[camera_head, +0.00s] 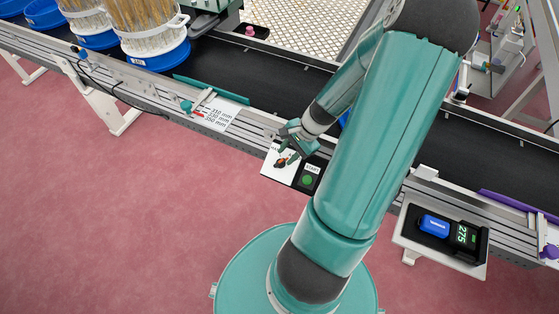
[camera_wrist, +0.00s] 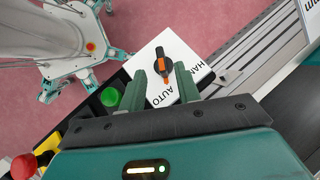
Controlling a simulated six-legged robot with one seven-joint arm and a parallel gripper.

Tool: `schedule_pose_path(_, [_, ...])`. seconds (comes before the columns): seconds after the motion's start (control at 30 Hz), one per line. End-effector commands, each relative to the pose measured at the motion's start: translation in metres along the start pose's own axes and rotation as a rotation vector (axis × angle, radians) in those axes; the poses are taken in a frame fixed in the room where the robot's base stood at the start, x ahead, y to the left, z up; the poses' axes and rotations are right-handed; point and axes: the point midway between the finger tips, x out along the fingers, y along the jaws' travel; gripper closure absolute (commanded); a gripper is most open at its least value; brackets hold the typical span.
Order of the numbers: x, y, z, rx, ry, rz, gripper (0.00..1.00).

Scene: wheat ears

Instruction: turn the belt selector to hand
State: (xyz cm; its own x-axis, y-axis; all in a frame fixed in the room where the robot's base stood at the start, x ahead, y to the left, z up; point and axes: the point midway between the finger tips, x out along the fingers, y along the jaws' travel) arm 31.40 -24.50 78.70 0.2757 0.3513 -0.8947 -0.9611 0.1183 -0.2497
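The belt selector (camera_wrist: 161,66) is a black knob with orange parts on a white plate (camera_wrist: 143,58) printed HAND and AUTO. In the wrist view the knob shows between the two green fingers of my gripper (camera_wrist: 162,70), with gaps on both sides. The gripper is open; I cannot tell whether the fingers reach down to the knob's height. An orange mark shows at the knob's lower end, near the AUTO lettering. In the head view my gripper (camera_head: 289,150) is over the plate, and the knob (camera_head: 281,162) is partly hidden by it.
A green START button (camera_head: 308,180) sits beside the plate. In the wrist view a red button (camera_wrist: 23,166) on yellow shows at lower left. The dark conveyor belt (camera_head: 270,84) runs behind. Blue-based bins of wheat (camera_head: 158,56) stand at upper left. A scale (camera_head: 463,236) is at right.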

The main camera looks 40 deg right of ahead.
Motion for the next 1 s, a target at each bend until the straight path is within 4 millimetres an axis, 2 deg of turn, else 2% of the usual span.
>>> schedule_pose_path(0.1, [0.023, -0.001, 0.001, 0.000, -0.005, 0.001, 0.67])
schedule_pose_path(0.3, [0.050, -0.003, -0.001, -0.001, -0.003, 0.001, 0.67])
schedule_pose_path(0.43, [0.057, -0.004, -0.001, -0.001, -0.001, 0.001, 0.67])
schedule_pose_path(0.7, [0.058, -0.004, -0.002, -0.001, 0.000, 0.000, 0.67])
schedule_pose_path(0.87, [0.058, -0.004, -0.002, -0.001, 0.000, 0.000, 0.97])
schedule_pose_path(0.9, [0.058, -0.004, -0.002, -0.001, 0.000, 0.000, 1.00])
schedule_pose_path(1.0, [0.058, -0.004, -0.002, -0.001, 0.000, 0.001, 1.00])
